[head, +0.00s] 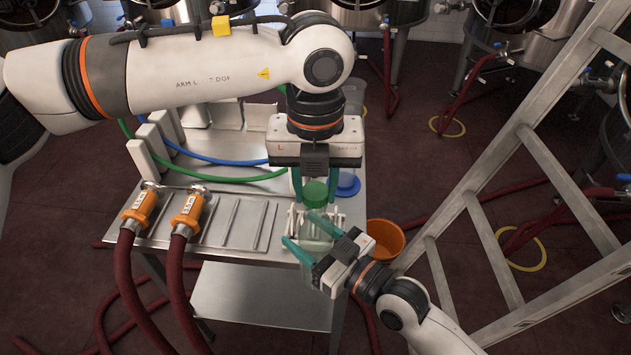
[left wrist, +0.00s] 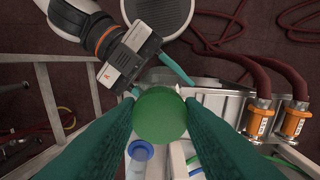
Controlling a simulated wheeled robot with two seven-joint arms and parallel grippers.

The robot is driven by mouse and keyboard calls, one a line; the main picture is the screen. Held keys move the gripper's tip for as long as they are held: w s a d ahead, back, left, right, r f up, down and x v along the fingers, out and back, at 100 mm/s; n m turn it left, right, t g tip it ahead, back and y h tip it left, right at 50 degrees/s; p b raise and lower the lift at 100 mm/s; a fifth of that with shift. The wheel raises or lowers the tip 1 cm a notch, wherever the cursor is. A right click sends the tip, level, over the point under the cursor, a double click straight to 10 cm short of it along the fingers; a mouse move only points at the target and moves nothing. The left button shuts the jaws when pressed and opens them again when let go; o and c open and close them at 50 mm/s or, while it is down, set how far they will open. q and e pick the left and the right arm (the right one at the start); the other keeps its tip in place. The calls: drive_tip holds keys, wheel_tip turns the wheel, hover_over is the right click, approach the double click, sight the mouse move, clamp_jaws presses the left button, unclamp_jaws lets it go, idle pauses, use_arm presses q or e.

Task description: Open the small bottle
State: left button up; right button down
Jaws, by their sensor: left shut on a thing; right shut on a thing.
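A green cap (head: 315,194) sits between the fingertips of my left gripper (head: 316,187), which is shut on it from above; the left wrist view shows the round cap top (left wrist: 160,113) between both green fingers. Below it is a small, pale, see-through bottle (head: 313,229), upright at the table's front right corner. My right gripper (head: 311,240) is shut on the bottle's body from the front right. It also shows in the left wrist view, beyond the cap. I cannot tell whether the cap still touches the bottle's neck.
A blue-lidded container (head: 348,185) stands close behind the cap. Orange hose couplings (head: 187,208) lie on the steel table (head: 150,240) to the left. An orange bucket (head: 385,240) and a ladder (head: 490,235) stand to the right.

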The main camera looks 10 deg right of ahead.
use_arm(q)
drive_tip(key=n, duration=0.4)
drive_tip(key=shift+w+a, duration=0.1)
drive_tip(key=shift+a, duration=0.05)
drive_tip(key=n, duration=0.4)
drive_tip(key=shift+n, duration=0.3)
drive_tip(key=shift+r, duration=0.15)
drive_tip(key=shift+r, duration=1.05)
